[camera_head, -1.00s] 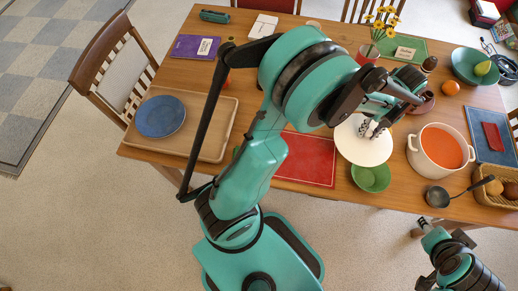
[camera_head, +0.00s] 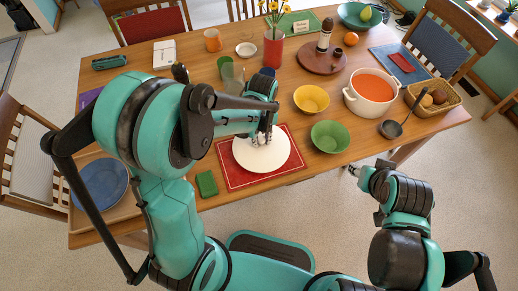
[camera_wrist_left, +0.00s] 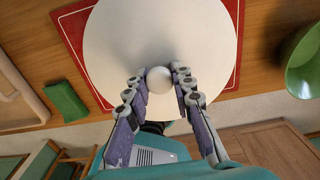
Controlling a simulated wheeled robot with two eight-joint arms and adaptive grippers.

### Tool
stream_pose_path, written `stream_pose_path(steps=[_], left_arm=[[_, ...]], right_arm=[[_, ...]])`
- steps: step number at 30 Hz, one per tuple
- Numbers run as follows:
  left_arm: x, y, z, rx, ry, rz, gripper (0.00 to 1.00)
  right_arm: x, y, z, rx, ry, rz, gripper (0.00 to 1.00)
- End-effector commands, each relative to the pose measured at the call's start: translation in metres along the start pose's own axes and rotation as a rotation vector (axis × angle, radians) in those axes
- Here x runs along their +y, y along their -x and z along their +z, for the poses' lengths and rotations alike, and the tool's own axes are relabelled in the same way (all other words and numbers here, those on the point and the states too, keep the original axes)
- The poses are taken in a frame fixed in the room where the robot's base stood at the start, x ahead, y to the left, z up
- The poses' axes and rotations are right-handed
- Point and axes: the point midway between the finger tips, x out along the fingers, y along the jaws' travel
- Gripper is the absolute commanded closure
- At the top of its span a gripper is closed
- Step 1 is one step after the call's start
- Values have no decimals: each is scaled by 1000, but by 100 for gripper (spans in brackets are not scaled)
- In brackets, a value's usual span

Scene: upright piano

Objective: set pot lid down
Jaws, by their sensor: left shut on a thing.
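The white round pot lid (camera_head: 250,157) is over the red mat (camera_head: 232,182) in the head view. My left gripper (camera_head: 262,138) is shut on the lid's round knob; the knob (camera_wrist_left: 158,80) shows between the two fingers in the wrist view. The lid looks level and covers much of the mat (camera_wrist_left: 75,30). I cannot tell whether it touches the mat. The white pot (camera_head: 352,100) with orange-red soup stands open to the right. My right gripper (camera_head: 368,172) is beyond the table's front edge, and its fingers are not clear.
A green bowl (camera_head: 329,137) stands close right of the mat, with a yellow bowl (camera_head: 311,98) behind it. A small green block (camera_head: 207,184) lies at the mat's left. A red vase (camera_head: 274,48) with flowers stands behind. A ladle (camera_head: 391,128) lies by the pot.

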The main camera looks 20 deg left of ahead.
Motion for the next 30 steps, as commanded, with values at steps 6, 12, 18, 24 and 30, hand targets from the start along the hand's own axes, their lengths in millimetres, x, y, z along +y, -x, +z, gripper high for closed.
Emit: stream_pose_path(steps=[6, 12, 18, 24, 30], left_arm=[[8, -12, -1, 0, 0, 0, 100], [8, -42, -1, 0, 0, 0, 100], [8, -44, -2, 0, 0, 0, 100], [8, -48, -2, 0, 0, 0, 100], [8, -47, -1, 0, 0, 0, 56]], right_arm=[[0, -5, 4, 0, 0, 0, 60], [0, -19, 14, 0, 0, 0, 60], [0, -18, 13, 0, 0, 0, 60], [0, -21, 15, 0, 0, 0, 60], [0, -21, 15, 0, 0, 0, 60]])
